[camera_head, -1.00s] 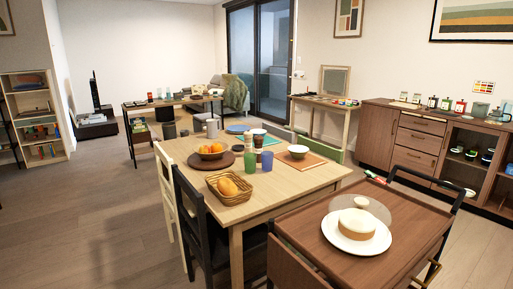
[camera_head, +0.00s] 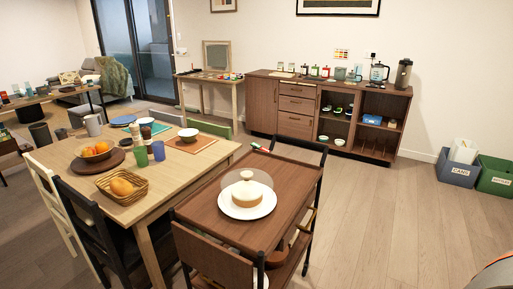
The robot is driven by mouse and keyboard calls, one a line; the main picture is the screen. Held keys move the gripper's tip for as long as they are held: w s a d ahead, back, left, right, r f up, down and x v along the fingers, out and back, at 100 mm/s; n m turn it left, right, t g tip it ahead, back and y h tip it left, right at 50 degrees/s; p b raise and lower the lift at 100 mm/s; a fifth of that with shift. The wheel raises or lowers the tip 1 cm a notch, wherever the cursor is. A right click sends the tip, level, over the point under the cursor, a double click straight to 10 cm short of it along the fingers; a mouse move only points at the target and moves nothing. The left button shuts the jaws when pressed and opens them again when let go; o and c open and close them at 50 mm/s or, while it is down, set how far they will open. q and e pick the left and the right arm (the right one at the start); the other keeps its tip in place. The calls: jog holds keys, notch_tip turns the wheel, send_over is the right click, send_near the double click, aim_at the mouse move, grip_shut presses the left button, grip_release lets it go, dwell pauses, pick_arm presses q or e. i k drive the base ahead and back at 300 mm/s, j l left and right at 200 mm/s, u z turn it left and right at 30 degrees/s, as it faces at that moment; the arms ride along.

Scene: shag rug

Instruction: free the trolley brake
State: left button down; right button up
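The trolley (camera_head: 215,211) stands at the centre, beside the dining table. It has a brown wooden top, a dark frame with a black push bar at the far end, and a lower shelf. A white plate (camera_head: 232,213) with a cake (camera_head: 246,194) under a clear dome (camera_head: 258,181) stands on its top. A small red and green piece (camera_head: 259,148) shows at the far left corner of the top; I cannot tell whether it is the brake. Most of the trolley's wheels are hidden. Neither of my grippers is in view.
The dining table (camera_head: 190,165), with chairs, fruit and cups, is close on the trolley's left. A long sideboard (camera_head: 263,104) lines the back wall. A blue-grey bin (camera_head: 457,172) and a green bin (camera_head: 495,178) stand at right. The floor right of the trolley is clear.

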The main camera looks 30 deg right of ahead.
aim_at(259, 146)
jog(key=z, duration=0.85)
jog(key=i+l+z, duration=0.15)
jog(key=l, duration=0.2)
jog(key=i+l+z, duration=0.15)
jog(key=l, duration=0.25)
jog(key=i+l+z, duration=0.15)
jog(key=l, duration=0.2)
jog(key=i+l+z, duration=0.15)
jog(key=l, duration=0.15)
jog(key=i+l+z, duration=0.25)
jog(key=i, duration=0.25)
jog(key=i+l+z, duration=0.25)
jog(key=i, duration=0.3)
jog(key=i+l+u, duration=0.1)
jog(key=i, duration=0.6)
jog(key=i+l+u, duration=0.15)
jog(key=i, duration=0.6)
jog(key=i+u, duration=0.75)
jog(key=i+l+u, duration=0.15)
jog(key=u, duration=0.2)
jog(key=i+u, duration=0.2)
jog(key=u, duration=0.25)
jog(key=i+l+u, duration=0.15)
jog(key=u, duration=0.3)
jog(key=i+l+u, duration=0.15)
jog(key=u, duration=0.35)
